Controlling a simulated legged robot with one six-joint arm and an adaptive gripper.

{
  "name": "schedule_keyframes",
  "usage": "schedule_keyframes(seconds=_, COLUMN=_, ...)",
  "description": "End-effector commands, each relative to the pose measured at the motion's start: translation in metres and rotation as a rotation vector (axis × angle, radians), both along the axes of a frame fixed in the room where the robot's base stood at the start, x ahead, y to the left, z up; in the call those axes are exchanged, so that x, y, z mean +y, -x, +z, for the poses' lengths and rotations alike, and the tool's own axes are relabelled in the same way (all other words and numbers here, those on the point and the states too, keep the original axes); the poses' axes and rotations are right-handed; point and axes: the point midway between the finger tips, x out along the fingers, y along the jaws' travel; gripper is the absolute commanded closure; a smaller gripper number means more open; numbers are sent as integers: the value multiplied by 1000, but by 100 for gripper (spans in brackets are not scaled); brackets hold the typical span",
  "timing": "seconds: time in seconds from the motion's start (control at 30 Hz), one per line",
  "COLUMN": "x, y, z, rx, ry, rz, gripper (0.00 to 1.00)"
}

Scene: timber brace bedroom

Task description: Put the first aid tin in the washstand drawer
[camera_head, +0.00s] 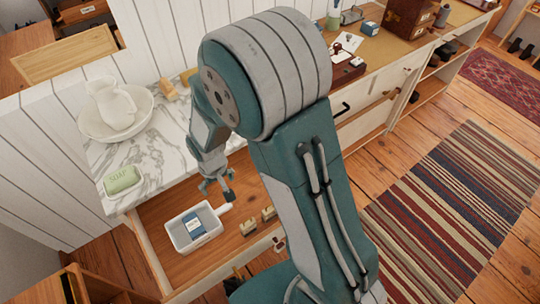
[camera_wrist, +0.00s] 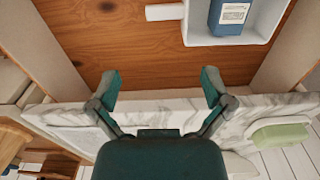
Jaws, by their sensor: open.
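The washstand drawer (camera_head: 165,215) is pulled open below the marble top. In it stands a white handled dish (camera_head: 178,238), and a blue box with a white label (camera_head: 194,226) lies in the dish. Both also show at the top right of the wrist view, the dish (camera_wrist: 190,30) and the box (camera_wrist: 229,27). The label is too small to read, so I cannot tell whether this is the first aid tin. My gripper (camera_head: 217,192) is open and empty above the drawer, apart from the dish. Its spread fingers (camera_wrist: 160,84) show in the wrist view.
Two small blocks (camera_head: 248,227) sit in the drawer right of the dish. A green soap bar (camera_head: 122,179), a white pitcher (camera_head: 114,104) and its basin stand on the marble top (camera_head: 150,153). A teal box (camera_head: 370,28) stands on the desk behind.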

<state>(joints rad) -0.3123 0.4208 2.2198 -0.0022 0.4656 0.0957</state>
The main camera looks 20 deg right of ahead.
Motion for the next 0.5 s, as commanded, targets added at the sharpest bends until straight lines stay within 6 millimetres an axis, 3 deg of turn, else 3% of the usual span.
schedule_keyframes(seconds=0.03, x=-6, y=-2, z=21, rx=-28, ry=-9, rz=-12, gripper=0)
schedule_keyframes(seconds=0.23, x=-33, y=6, z=93, rx=-115, ry=-31, rz=-56, gripper=0)
schedule_keyframes(seconds=0.5, x=-70, y=41, z=178, rx=-237, ry=-48, rz=-113, gripper=0)
